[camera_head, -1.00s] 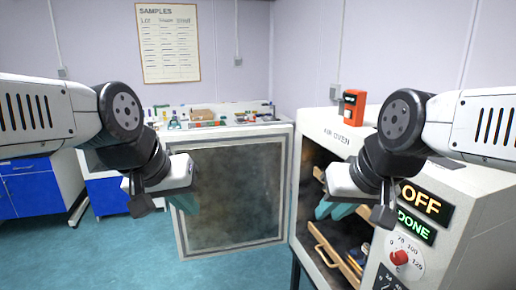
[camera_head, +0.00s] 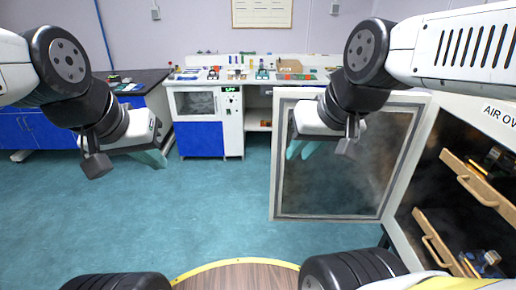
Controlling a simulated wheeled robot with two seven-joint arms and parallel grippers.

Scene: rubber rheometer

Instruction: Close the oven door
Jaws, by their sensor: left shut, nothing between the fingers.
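The air oven (camera_head: 497,113) stands at the right, partly cut off by the picture's edge. Its door (camera_head: 345,212) is wide open, swung out to the left, with a pale frame and a dark, cloudy glass pane. Wooden trays (camera_head: 470,180) show inside the open oven. My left gripper (camera_head: 158,159) is shut and empty over the floor, well left of the door. My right gripper (camera_head: 299,150) appears in front of the door's upper left part; whether it touches the door is unclear. Its fingers look close together, but their gap is not clear.
A bench (camera_head: 262,84) with several small items runs along the back wall. A small cabinet with a blue front (camera_head: 200,139) stands below it, and a dark-topped blue bench (camera_head: 118,86) is at the left. The blue-green floor (camera_head: 220,210) left of the door is clear.

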